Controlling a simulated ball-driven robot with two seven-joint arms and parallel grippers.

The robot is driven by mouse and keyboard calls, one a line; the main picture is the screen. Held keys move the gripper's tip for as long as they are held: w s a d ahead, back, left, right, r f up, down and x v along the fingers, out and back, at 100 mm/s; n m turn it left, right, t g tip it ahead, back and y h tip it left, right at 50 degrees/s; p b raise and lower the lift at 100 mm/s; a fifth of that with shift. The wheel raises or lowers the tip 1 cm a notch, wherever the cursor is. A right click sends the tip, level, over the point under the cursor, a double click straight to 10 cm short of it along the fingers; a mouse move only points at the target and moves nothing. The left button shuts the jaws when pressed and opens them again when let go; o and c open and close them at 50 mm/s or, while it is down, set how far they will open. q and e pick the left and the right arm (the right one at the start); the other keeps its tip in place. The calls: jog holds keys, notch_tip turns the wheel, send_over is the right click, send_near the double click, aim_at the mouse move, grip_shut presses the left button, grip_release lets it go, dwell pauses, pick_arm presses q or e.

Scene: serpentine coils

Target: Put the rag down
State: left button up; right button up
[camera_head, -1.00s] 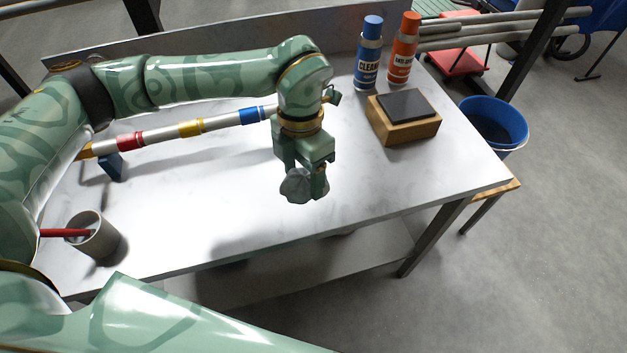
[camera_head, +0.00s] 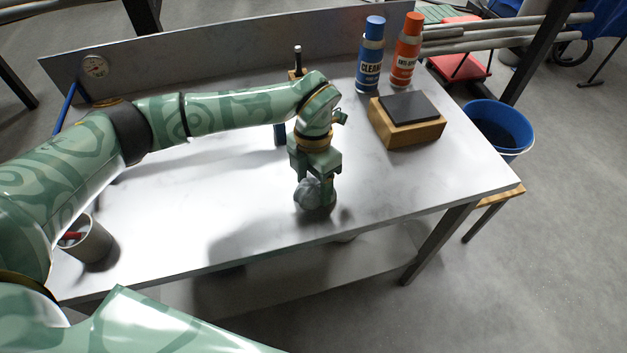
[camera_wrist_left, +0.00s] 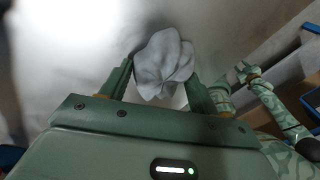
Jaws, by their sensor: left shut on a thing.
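The rag (camera_head: 307,195) is a crumpled light grey cloth. My left gripper (camera_head: 316,190) points down over the front middle of the workbench (camera_head: 220,215) and is shut on it. A dark shadow lies close around the rag, so it is at or just above the bench top; I cannot tell if it touches. In the left wrist view the rag (camera_wrist_left: 163,65) is bunched between the two fingers. At the right of that view another green gripper (camera_wrist_left: 248,73), likely my right one, shows small; its jaw state is unclear.
A blue bottle (camera_head: 370,58), an orange bottle (camera_head: 405,52) and a wooden block with a dark top (camera_head: 407,122) stand at the back right. A grey cup (camera_head: 92,243) stands front left. A blue bucket (camera_head: 498,128) is beyond the right edge. The bench around the rag is clear.

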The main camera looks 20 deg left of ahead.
pick_arm(q)
jog(key=o, duration=1)
jog(key=shift+f, duration=0.1)
jog(key=shift+c, duration=0.2)
notch_tip(320, 180, up, 12)
jog(key=w+p, duration=0.1)
jog(key=p, duration=0.1)
jog(key=shift+w+a, duration=0.3)
jog(key=shift+w, duration=0.1)
jog(key=shift+s, duration=0.1)
